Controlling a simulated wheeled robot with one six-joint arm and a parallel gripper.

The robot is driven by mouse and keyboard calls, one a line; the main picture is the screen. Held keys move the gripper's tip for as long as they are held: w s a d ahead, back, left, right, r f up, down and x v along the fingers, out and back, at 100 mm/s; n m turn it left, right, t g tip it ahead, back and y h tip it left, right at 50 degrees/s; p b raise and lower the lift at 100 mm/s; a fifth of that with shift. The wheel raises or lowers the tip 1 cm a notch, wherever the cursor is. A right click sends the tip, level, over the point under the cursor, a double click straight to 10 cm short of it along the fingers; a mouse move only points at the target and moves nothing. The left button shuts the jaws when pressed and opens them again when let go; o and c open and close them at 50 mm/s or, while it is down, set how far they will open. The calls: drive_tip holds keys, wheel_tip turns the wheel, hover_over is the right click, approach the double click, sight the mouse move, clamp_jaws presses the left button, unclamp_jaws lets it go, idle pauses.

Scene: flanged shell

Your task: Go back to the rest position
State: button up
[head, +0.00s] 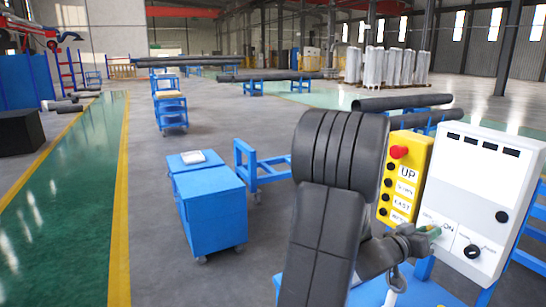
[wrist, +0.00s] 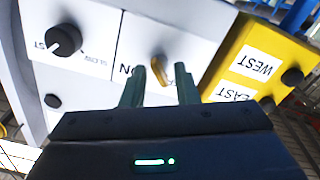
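My gripper (head: 432,232) is at the lower left of the white control box (head: 480,185) in the head view. In the wrist view its two green fingers (wrist: 160,82) are apart, one on each side of a small yellow switch lever (wrist: 160,70) on the box's face. The lever stands beside a partly hidden ON label. I see gaps between the lever and the fingers, and nothing is held. In the head view the lever is too small to make out clearly.
A black speed knob (wrist: 65,40) sits beside the lever. A yellow button box (head: 405,180) with a red button stands close left of the white box. A blue cabinet (head: 212,208) and a blue cart (head: 262,165) stand further left. The green floor lane (head: 70,200) is clear.

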drive_tip(key=m+b, duration=1.3)
drive_tip(key=shift+s+m+b, duration=0.1)
drive_tip(key=shift+m+b, duration=0.2)
idle(0.4)
